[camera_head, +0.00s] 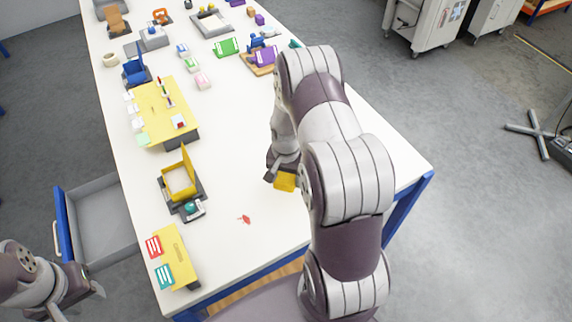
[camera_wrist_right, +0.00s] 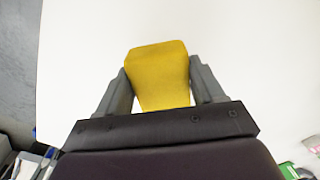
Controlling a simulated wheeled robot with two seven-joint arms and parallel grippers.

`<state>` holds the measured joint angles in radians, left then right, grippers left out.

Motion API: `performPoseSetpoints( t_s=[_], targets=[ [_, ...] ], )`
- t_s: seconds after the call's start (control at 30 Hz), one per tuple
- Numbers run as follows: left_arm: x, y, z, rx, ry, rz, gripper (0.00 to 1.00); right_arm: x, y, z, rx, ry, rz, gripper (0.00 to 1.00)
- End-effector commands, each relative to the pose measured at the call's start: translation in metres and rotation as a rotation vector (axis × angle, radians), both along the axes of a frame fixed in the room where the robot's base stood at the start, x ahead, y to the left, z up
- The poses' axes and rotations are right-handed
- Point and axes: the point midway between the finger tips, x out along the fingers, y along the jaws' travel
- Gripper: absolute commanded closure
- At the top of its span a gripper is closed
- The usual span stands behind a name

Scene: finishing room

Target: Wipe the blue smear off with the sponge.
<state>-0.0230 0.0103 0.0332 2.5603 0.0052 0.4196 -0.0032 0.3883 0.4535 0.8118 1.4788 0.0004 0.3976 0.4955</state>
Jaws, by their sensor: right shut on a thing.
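A yellow sponge (camera_head: 285,181) is held by my right gripper (camera_head: 281,174) over the white table, right of the middle of its near part. In the right wrist view the sponge (camera_wrist_right: 158,75) sits between both fingers, which are shut on it. I cannot tell whether the sponge touches the table. A small red smear (camera_head: 244,218) lies on the table to the left of and nearer than the sponge. I see no blue smear; my right arm hides part of the table. My left gripper (camera_head: 80,301) is open and empty, low at the left, beside the table.
A yellow open-lidded box (camera_head: 181,180) and a small device (camera_head: 192,210) stand left of the smear. A yellow board (camera_head: 178,250) with red and teal cards lies at the near left. An open drawer (camera_head: 105,215) juts out left. The table around the smear is clear.

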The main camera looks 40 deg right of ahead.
Motion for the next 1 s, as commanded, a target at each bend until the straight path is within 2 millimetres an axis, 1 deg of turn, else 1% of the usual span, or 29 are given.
performPoseSetpoints(
  t_s=[0.03,0.33,1.0],
  targets=[
    [0.000,0.000,0.007,0.000,0.000,0.000,0.60,0.001,0.000,0.009,-0.001,-0.001,0.001,0.61],
    [0.000,0.000,0.025,0.000,0.000,0.000,0.60,0.004,-0.001,0.033,0.000,0.000,0.005,0.61],
    [0.000,0.000,0.026,0.000,0.000,0.000,0.60,0.005,-0.002,0.034,0.000,0.000,0.005,0.61]
  ],
)
